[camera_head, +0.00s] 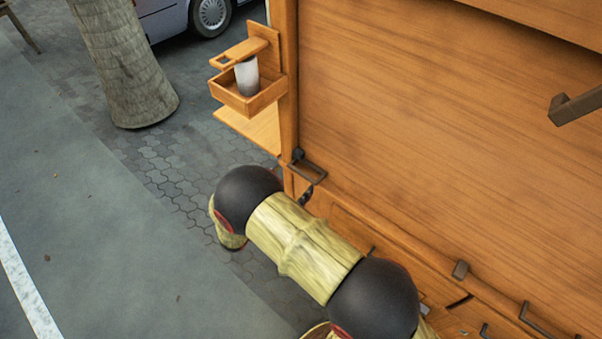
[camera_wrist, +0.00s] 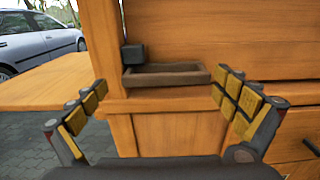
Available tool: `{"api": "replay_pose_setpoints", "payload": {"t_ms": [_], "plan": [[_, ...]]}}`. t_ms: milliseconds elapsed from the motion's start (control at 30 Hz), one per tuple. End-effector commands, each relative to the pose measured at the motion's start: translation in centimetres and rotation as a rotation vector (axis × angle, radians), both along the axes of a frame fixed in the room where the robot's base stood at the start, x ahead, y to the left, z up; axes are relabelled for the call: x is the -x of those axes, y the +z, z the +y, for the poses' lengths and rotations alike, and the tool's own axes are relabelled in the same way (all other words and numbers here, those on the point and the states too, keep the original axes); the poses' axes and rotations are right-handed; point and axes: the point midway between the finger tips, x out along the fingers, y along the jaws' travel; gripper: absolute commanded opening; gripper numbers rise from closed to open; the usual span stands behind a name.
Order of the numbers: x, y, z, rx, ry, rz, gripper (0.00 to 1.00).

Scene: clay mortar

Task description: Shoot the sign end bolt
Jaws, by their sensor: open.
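A dark bolt with a square block (camera_wrist: 133,54) and a brown rectangular loop or handle (camera_wrist: 165,75) sits at the lower corner of the wooden panel in the wrist view. It also shows in the head view as a dark bracket (camera_head: 310,168) at the foot of the post. My gripper (camera_wrist: 163,88) is open and empty, its padded fingers spread to either side of the handle. No contact with the handle shows. In the head view my arm hides most of the gripper.
The large wooden panel (camera_head: 430,110) rises behind the bolt. A small wooden holder (camera_head: 235,102) with a white cup (camera_head: 246,76) is fixed to the post at the left. Other dark fittings (camera_head: 460,270) line the lower ledge. A tree trunk (camera_head: 122,65) and parked car stand beyond.

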Motion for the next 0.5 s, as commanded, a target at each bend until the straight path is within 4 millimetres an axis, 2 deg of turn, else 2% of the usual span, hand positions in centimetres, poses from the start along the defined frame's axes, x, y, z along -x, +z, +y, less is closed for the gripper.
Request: {"api": "replay_pose_setpoints", "payload": {"t_ms": [233, 500], "plan": [[4.2, -0.1, 3.0, 0.002, 0.0, 0.003, 1.0], [6.5, -0.2, 4.7, 0.002, -0.005, 0.004, 1.0]]}}
